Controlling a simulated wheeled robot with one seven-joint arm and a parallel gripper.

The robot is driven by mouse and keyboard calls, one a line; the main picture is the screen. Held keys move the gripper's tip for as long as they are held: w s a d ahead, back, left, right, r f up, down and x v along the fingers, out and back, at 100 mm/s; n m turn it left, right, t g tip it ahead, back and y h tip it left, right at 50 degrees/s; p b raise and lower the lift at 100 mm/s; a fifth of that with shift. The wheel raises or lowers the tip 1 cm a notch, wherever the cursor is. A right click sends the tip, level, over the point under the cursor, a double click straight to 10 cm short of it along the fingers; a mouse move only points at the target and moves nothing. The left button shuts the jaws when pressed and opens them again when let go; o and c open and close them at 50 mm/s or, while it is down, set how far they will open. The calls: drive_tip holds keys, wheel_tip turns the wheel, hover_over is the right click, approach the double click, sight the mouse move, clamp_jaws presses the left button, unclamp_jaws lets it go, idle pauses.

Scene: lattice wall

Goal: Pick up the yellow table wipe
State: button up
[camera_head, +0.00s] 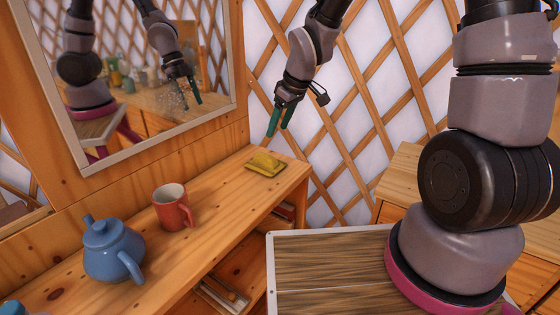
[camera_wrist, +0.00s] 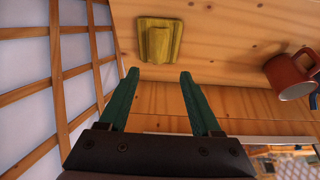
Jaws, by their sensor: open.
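The yellow table wipe (camera_head: 265,164) lies folded on the wooden shelf top near its right end, in the head view. It also shows in the wrist view (camera_wrist: 159,40), beyond my fingertips and between their lines. My gripper (camera_head: 277,122), with green fingers, hangs above the shelf near the wipe, apart from it. In the wrist view my gripper (camera_wrist: 158,78) is open, and nothing is between its fingers.
A red mug (camera_head: 173,208) and a blue teapot (camera_head: 112,250) stand on the shelf top (camera_head: 205,240), left of the wipe. A framed mirror (camera_head: 150,75) hangs behind it. The lattice wall (camera_head: 335,130) rises beyond the shelf's right end.

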drive_tip(key=f, duration=0.2)
hover_over(266, 155)
drive_tip(key=s+d, duration=0.2)
wheel_tip(266, 155, down, 4)
drive_tip(key=shift+s+a+f, duration=0.1)
drive_tip(key=shift+w+x, duration=0.2)
drive_tip(key=shift+x, duration=1.15)
drive_tip(key=shift+w+x, duration=0.15)
drive_tip(key=shift+x, duration=1.2)
clamp_jaws()
